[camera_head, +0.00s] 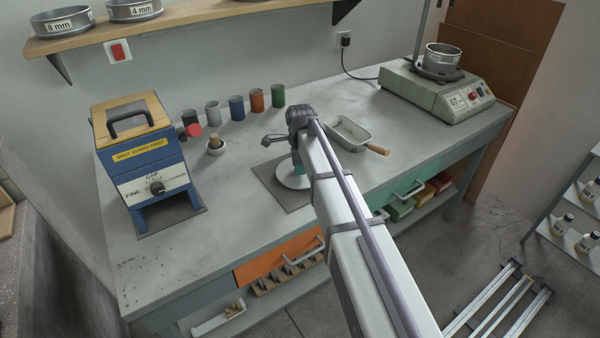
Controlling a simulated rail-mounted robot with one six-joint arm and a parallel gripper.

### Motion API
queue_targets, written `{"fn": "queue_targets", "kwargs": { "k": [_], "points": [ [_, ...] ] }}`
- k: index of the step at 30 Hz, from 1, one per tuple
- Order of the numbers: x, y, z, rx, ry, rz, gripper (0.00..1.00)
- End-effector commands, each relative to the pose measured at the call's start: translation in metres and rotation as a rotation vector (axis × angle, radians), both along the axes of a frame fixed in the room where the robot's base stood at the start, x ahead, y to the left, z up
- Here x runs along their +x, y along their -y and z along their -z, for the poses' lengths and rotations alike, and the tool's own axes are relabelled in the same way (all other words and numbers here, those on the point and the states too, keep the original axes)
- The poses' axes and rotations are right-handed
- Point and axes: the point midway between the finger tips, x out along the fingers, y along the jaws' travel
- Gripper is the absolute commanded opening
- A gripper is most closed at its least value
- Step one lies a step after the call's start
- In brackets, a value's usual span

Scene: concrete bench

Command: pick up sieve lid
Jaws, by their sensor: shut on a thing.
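The sieve lid, a pale round disc (289,182), is at the middle of the bench, over a dark grey mat (266,178). My gripper (298,168) points down at the disc from above and is shut on it. My arm comes in from the lower right and covers the disc's right side. The fingertips are small and partly hidden. I cannot tell whether the disc touches the mat or is slightly above it.
A handled tray (348,133) is just right of my gripper. A sieve shaker (436,90) stands back right.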

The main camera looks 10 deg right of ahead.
Motion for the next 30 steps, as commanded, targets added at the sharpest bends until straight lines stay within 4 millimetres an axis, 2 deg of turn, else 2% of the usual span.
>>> {"fn": "queue_targets", "kwargs": {
  "k": [7, 10, 14, 21, 24, 30],
  "points": [
    [0.000, 0.000, 0.000, 0.000, 0.000, 0.000, 0.03],
    [0.000, 0.000, -0.007, 0.000, 0.000, 0.000, 0.03],
    [0.000, 0.000, -0.031, 0.000, 0.000, 0.000, 0.03],
    [0.000, 0.000, -0.091, 0.000, 0.000, 0.000, 0.03],
    [0.000, 0.000, -0.103, 0.000, 0.000, 0.000, 0.03],
    [0.000, 0.000, -0.106, 0.000, 0.000, 0.000, 0.03]
  ]
}}
